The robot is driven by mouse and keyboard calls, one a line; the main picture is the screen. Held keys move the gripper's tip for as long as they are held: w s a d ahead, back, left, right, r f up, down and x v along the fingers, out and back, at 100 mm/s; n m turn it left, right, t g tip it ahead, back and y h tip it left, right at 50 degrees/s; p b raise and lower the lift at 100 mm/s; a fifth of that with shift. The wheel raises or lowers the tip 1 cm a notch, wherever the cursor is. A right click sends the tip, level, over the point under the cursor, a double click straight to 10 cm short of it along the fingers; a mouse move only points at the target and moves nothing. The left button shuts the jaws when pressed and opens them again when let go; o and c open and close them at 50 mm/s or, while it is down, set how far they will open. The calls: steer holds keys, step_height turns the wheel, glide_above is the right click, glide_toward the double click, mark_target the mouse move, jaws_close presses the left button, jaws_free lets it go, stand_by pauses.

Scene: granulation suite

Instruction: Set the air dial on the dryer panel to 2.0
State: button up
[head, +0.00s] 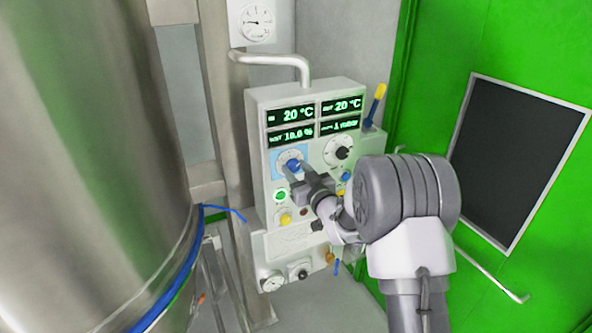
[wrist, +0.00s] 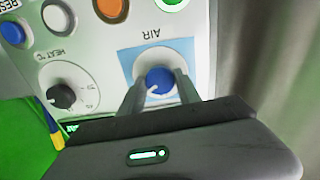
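The air dial is a blue knob on a white round scale with a light blue backing; it shows in the head view (head: 292,165) and in the wrist view (wrist: 159,80), where its AIR label is upside down. A white mark shows on the knob's lower left in the wrist view. Its scale numbers are not readable. My gripper (head: 299,171) reaches the dial from the lower right in the head view. In the wrist view my gripper's fingers (wrist: 160,82) stand on both sides of the knob, seemingly touching it. The dryer panel (head: 262,215) is a pale box with green displays.
The black heat dial (wrist: 62,96) sits beside the air dial. Buttons, including a lit green one (head: 281,196), are below the air dial. A blue-yellow handled thing (head: 376,100) stands at the panel's right. A large steel vessel (head: 90,150) fills the left.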

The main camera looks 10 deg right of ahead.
jaws_close()
steer(key=shift+f+b, duration=0.1)
steer(key=shift+b, duration=0.2)
steer(key=shift+b, duration=0.3)
steer(key=shift+f+n+b, duration=0.2)
steer(key=shift+n+b, duration=0.6)
steer(key=shift+b, duration=0.45)
steer(key=n+b, duration=0.3)
steer(key=b, duration=0.3)
steer(key=n+b, duration=0.4)
steer(key=b, duration=0.2)
steer(key=shift+n, duration=0.3)
steer(key=n+b, duration=0.2)
steer(key=b, duration=0.1)
steer(key=shift+r, duration=0.25)
steer(key=shift+r+n, duration=0.1)
steer(key=shift+n, duration=0.3)
